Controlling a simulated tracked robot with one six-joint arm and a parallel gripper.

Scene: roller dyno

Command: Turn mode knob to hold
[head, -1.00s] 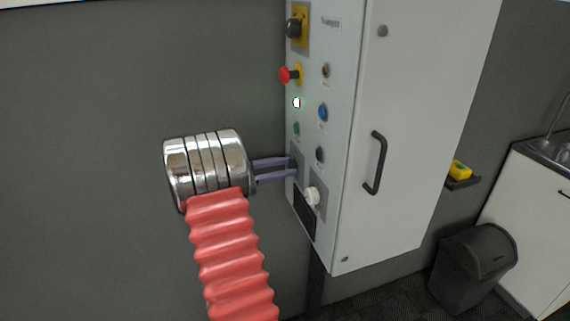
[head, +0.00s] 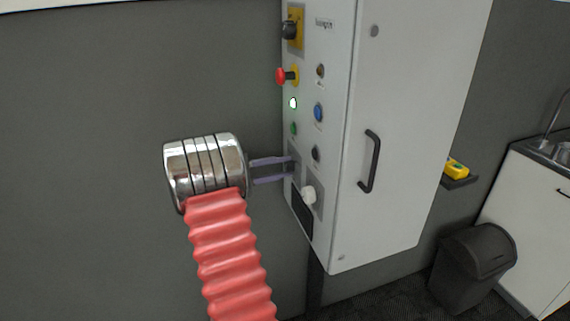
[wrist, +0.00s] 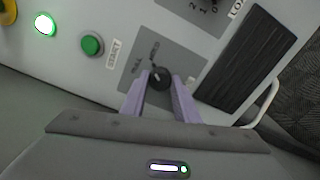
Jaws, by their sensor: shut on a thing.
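The mode knob (wrist: 159,76) is a small black knob on a grey plate on the front panel of the light grey control cabinet (head: 400,130). In the wrist view printed labels stand beside the knob, too small to read surely. My gripper (head: 290,170) reaches the panel from the left, and its two purple fingers stand on either side of the knob. It also shows in the wrist view (wrist: 160,85), shut on the knob. In the head view the fingers partly hide the knob.
A white knob (head: 308,194) sits just right of my fingers. A green button (wrist: 92,44), a lit green lamp (head: 293,103), a blue button (head: 318,112) and a red emergency button (head: 281,76) are on the same panel. A cabinet handle (head: 370,161) sticks out farther right.

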